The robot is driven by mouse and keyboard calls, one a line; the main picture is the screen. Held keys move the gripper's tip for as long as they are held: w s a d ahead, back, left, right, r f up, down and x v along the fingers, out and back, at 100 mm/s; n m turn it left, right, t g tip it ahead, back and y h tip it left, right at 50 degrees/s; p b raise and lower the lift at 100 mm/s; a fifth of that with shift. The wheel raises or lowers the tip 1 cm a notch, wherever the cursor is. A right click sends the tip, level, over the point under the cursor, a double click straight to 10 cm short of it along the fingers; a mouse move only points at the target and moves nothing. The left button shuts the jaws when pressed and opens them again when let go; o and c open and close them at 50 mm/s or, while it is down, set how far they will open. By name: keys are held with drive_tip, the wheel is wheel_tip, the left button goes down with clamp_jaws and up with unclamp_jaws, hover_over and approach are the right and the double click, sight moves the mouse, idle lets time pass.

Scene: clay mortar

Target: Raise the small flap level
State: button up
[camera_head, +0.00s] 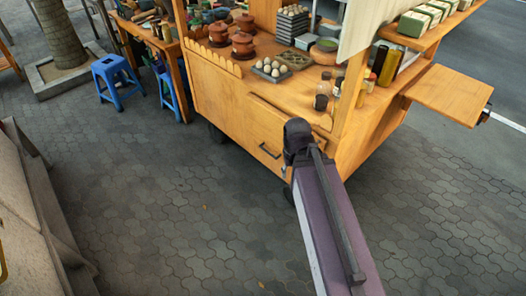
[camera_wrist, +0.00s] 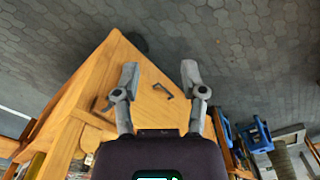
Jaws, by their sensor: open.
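A small wooden flap (camera_head: 452,92) juts out from the right end of the wooden cart (camera_head: 225,100) and looks about level. The cart's front has a wooden panel (camera_head: 240,122) with a dark bar handle (camera_head: 269,151); I cannot tell whether this panel is a hinged flap. My gripper (camera_wrist: 160,75) is open and empty, its two grey fingers spread apart. In the wrist view a dark handle (camera_wrist: 163,91) shows between the fingers, beyond them and apart from them. In the head view my arm's end covers part of the cart's front corner; the fingertips are hidden there.
The counter above holds eggs (camera_head: 271,68), brown pots (camera_head: 243,45) and bottles (camera_head: 322,92) near its front edge. Blue stools (camera_head: 117,80) stand at the left. A stone block (camera_head: 30,215) is at the far left. The paving (camera_head: 180,220) before the cart is clear.

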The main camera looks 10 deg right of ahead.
drive_tip(key=shift+a, duration=0.1)
idle(0.3)
drive_tip(key=w+d+f+n+t+h+b, duration=0.1)
drive_tip(key=w+f+h+b, duration=0.1)
drive_tip(key=w+f+b, duration=0.35)
drive_tip(key=w+d+f+t+h+b, duration=0.1)
drive_tip(key=w+d+f+h+b, duration=0.15)
drive_tip(key=f+b, duration=0.6)
drive_tip(key=n+t+h+b, duration=0.5)
drive_tip(key=n+t+b, duration=0.7)
drive_tip(key=b, duration=3.2)
approach(268, 152)
drive_tip(key=s+a+f+m+t, duration=0.1)
drive_tip(key=s+a+f, duration=0.1)
drive_tip(key=s, duration=0.1)
drive_tip(key=shift+d+r, duration=0.2)
drive_tip(key=shift+d, duration=0.05)
drive_tip(key=shift+w+d, duration=0.1)
drive_tip(key=shift+w, duration=0.05)
drive_tip(key=x, duration=1.3)
drive_tip(key=shift+w+r, duration=0.1)
drive_tip(key=shift+w, duration=0.2)
